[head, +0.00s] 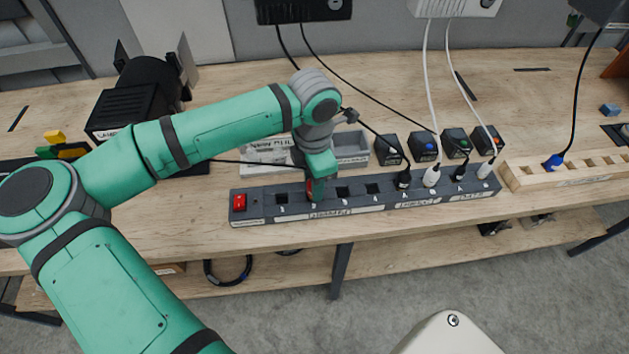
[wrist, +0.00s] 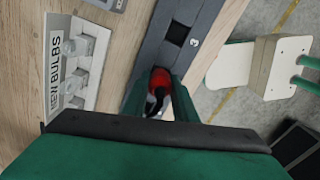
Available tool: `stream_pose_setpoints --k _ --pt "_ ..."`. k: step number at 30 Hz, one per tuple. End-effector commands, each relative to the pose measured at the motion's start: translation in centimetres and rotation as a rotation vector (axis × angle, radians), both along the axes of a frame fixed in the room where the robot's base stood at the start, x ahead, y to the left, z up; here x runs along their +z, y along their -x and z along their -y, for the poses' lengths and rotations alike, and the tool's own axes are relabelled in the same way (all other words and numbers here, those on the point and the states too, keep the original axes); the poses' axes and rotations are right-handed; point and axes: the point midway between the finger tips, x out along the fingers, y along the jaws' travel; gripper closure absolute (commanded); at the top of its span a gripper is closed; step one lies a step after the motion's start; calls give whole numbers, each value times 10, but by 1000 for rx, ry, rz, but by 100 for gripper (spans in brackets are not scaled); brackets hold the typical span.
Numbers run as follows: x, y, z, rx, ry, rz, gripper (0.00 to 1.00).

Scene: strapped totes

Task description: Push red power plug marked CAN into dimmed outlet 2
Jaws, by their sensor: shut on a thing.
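The grey power strip (head: 358,198) lies along the front of the wooden bench. My gripper (head: 316,188) points down at the strip, over the second socket from the red-switch end. It is shut on the red plug (wrist: 160,80), which shows between the fingers in the wrist view; only a sliver of red shows in the head view. The plug is at the strip's top face, but I cannot tell how deep it sits. Its socket is hidden beneath it. An empty socket marked 3 (wrist: 176,33) lies beyond it. The plug's CAN marking is not readable.
Several plugs, including a white one (head: 432,176), fill the strip's right-hand sockets. A red switch (head: 239,202) is at its left end. A grey tray (head: 350,147) and small black boxes (head: 424,146) stand behind. A wooden strip (head: 566,170) is at right.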

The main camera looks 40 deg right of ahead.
Motion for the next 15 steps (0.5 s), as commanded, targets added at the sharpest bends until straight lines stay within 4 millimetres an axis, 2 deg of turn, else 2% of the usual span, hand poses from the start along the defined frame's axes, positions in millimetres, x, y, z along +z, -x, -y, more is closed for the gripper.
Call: stream_pose_setpoints --k 15 --pt "-12 0 0 0 0 -1 100"
